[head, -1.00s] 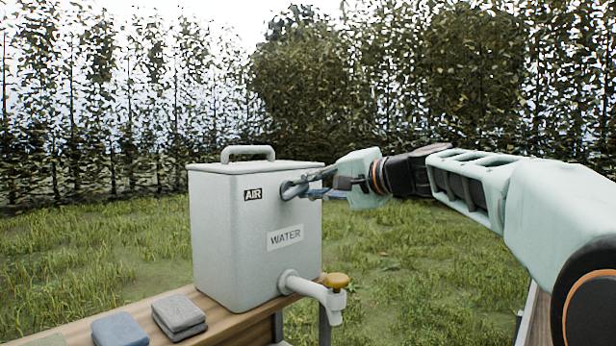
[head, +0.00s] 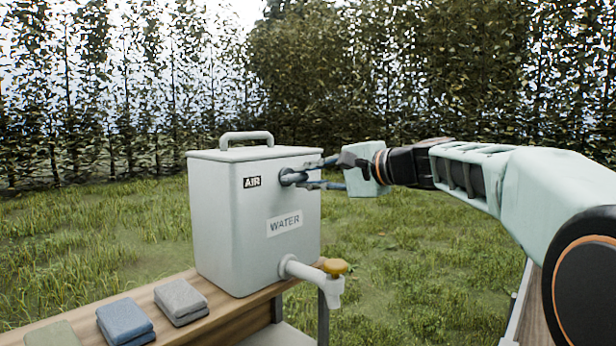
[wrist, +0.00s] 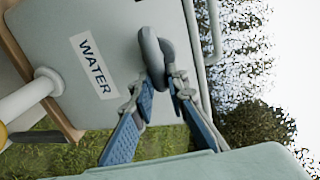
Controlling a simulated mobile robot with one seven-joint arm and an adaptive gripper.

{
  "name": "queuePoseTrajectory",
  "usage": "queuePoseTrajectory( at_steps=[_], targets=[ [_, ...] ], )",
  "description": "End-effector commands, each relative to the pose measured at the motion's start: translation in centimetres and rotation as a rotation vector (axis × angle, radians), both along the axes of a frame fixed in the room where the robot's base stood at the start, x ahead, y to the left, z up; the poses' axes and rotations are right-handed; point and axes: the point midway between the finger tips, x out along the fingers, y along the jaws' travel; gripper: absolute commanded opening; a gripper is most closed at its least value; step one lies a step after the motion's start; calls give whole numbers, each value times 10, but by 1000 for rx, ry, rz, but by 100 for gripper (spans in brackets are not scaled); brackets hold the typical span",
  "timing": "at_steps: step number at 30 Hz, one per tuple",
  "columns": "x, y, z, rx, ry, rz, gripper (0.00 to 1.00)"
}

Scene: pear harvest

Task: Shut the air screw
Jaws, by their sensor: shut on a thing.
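The pale grey water tank (head: 225,225) stands on a wooden bench, its front labelled WATER and AIR. The air screw (head: 289,177) sits high on the front, right of the AIR label. In the wrist view the air screw (wrist: 149,46) is a grey looped knob. My gripper (head: 296,179) reaches in from the right, with one finger above the other. It is shut on the screw; in the wrist view the blue-padded fingers (wrist: 162,85) hold it from both sides. The fingertips partly hide the knob.
A white tap (head: 318,279) with a yellow handle (head: 335,266) sticks out below the screw. Folded grey (head: 181,300) and blue (head: 125,322) cloths lie on the bench (head: 160,295). Grass and hedges lie behind, with open room right of the tank.

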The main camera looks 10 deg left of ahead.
Motion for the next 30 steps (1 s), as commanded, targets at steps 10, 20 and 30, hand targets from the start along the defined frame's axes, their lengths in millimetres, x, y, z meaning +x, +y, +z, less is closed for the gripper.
queuePoseTrajectory(
  at_steps=[10,20,30],
  targets=[
    [0,0,0,0,0,-1,32],
    [-5,-11,3,-1,-2,-3,32],
    [-40,-70,16,-1,-1,-4,32]
  ],
)
